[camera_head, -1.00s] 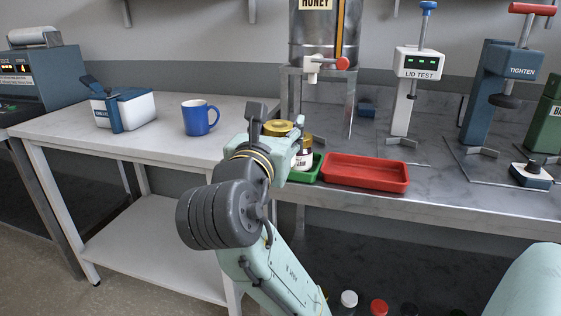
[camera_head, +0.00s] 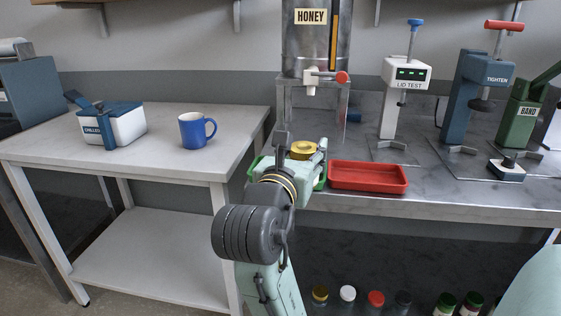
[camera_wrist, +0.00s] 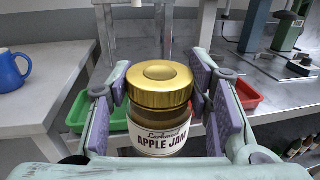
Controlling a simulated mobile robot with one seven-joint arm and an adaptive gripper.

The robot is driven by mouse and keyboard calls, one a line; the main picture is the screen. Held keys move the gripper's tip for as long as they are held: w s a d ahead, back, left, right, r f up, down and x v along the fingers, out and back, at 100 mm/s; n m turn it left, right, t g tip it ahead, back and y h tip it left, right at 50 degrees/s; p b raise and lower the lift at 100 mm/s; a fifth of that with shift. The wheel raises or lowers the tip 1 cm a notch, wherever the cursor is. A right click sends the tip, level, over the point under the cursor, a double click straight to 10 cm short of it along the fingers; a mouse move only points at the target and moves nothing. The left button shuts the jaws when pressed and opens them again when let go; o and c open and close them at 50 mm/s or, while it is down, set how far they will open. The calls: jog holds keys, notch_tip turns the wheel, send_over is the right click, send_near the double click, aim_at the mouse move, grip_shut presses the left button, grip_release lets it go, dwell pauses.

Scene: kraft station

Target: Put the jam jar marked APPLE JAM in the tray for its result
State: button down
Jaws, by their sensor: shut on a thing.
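The jar (camera_wrist: 158,137) marked APPLE JAM has a gold lid and a white label, and stands upright between my fingers in the wrist view. My gripper (camera_head: 302,148) is shut on it. In the head view only its gold lid (camera_head: 305,149) shows clearly; my gripper hides the rest. A green tray (camera_head: 322,180) is behind and below my gripper, mostly hidden; its edge shows beside the jar in the wrist view (camera_wrist: 118,118). A red tray (camera_head: 368,180) is just to its right, with a bare floor. I cannot tell whether the jar touches the green tray.
A honey tank (camera_head: 318,45) on a stand is behind the trays. The lid test station (camera_head: 407,74), with green lights lit, and the blue TIGHTEN press (camera_head: 485,72) stand right. A blue mug (camera_head: 197,130) and a chiller box (camera_head: 115,124) are on the left table.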

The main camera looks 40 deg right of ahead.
jog(key=shift+w+d+f+p, duration=0.55)
jog(key=shift+w+f, duration=0.25)
jog(key=shift+w, duration=1.55)
jog(key=shift+w+d+f+p, duration=0.55)
jog(key=shift+w+f, duration=0.2)
jog(key=shift+w, duration=1.65)
jog(key=shift+w+d+f+p, duration=0.5)
jog(key=shift+w+f, duration=0.3)
jog(key=shift+w, duration=1.55)
jog(key=shift+f, duration=0.15)
jog(key=c, duration=0.8)
grip_release()
jog(key=shift+f, duration=0.1)
